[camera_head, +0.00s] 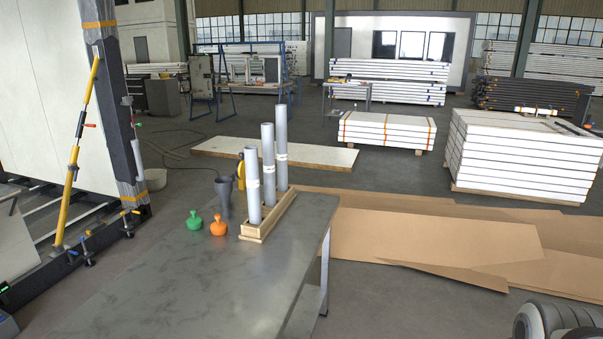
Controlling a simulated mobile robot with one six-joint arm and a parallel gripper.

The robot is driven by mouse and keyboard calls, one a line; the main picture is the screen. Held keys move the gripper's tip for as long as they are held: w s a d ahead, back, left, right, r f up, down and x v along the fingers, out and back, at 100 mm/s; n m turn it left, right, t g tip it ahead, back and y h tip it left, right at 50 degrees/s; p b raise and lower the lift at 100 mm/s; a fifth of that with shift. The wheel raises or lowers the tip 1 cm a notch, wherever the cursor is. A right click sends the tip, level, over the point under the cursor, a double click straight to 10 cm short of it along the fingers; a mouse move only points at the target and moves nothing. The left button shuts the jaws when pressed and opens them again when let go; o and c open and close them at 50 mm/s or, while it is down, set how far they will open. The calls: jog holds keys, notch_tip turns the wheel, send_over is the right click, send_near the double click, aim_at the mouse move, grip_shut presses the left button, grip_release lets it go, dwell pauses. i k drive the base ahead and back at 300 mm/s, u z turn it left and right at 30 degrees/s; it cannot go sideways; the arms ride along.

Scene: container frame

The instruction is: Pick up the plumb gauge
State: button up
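I cannot tell for certain which thing is the plumb gauge. A yellow rounded item (241,171) stands at the far edge of the grey metal table (190,280), partly hidden behind a grey tube; it may be the gauge. A green knobbed item (194,222) and an orange one (218,227) of like shape stand upright on the table, left of a wooden holder (262,232). My gripper is not in view. A white and dark rounded part at the bottom right corner may belong to my arm, well apart from these items.
Several tall grey tubes (268,160) stand in the wooden holder. A dark cup (224,196) stands behind the orange item. A yellow brace (76,160) leans at the left post. The near tabletop is bare. Cardboard sheets (430,240) lie on the floor right.

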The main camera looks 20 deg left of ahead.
aim_at(240, 167)
jog(key=u, duration=0.05)
jog(key=i, duration=1.2)
jog(key=z, duration=5.7)
jog(key=i, duration=0.2)
jog(key=z, duration=0.7)
